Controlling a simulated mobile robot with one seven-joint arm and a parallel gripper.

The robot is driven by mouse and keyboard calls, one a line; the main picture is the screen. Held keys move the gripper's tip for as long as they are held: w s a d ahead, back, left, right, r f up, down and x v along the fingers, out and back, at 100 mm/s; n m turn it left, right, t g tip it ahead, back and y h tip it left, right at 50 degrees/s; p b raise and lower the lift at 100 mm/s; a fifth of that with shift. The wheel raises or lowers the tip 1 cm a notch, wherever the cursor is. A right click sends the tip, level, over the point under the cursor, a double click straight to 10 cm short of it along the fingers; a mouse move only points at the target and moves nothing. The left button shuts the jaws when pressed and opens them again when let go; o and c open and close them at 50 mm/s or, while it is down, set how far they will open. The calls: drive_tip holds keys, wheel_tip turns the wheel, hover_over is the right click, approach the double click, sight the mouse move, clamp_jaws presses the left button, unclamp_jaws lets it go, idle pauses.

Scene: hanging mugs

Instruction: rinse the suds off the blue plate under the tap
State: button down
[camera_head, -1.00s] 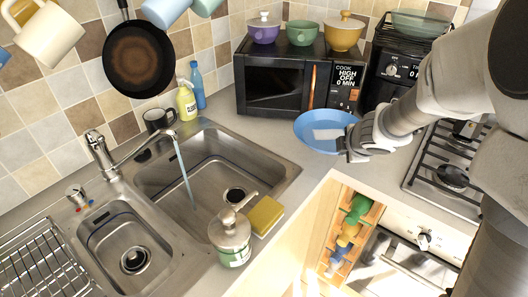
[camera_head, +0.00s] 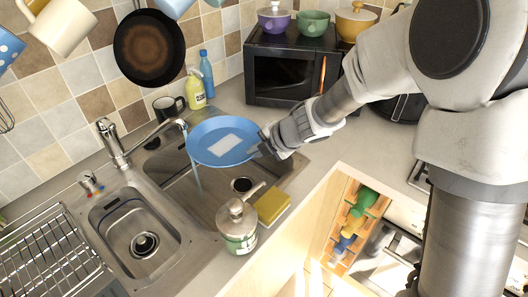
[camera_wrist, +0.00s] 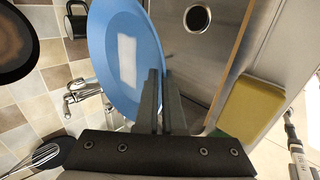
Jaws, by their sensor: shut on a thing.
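The blue plate (camera_head: 208,150) is held over the large sink basin (camera_head: 165,182), with its face toward the head camera. A white rectangular patch of suds (camera_head: 222,145) lies on its face; the suds also show in the wrist view (camera_wrist: 127,60). My gripper (camera_head: 263,147) is shut on the plate's right rim. In the wrist view the two dark fingers of my gripper (camera_wrist: 160,85) pinch the rim of the plate (camera_wrist: 112,35). The tap (camera_head: 115,150) is running. Its stream (camera_head: 198,180) shows below the plate's left edge; I cannot tell if it touches the plate.
A soap dispenser (camera_head: 237,226) and yellow sponge (camera_head: 272,206) stand at the sink's front right edge. A dark mug (camera_head: 168,108), yellow bottle (camera_head: 195,90) and blue bottle (camera_head: 207,74) stand behind the sink. A microwave (camera_head: 290,70) is at the back. A pan (camera_head: 148,48) hangs on the wall.

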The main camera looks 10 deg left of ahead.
sight(215, 153)
drive_tip(key=a, duration=0.3)
drive_tip(key=a+f+b, duration=0.1)
drive_tip(key=a, duration=0.2)
drive_tip(key=shift+s+a+f, duration=0.15)
drive_tip(key=shift+a, duration=0.25)
drive_tip(key=shift+s+a+f+p, duration=0.1)
drive_tip(key=shift+a+f+p, duration=0.15)
drive_tip(key=shift+a, duration=0.8)
drive_tip(key=shift+s+a+f+p, duration=0.1)
drive_tip(key=shift+a+f+p, duration=0.1)
drive_tip(key=shift+a, duration=0.8)
drive_tip(key=shift+w+d, duration=0.1)
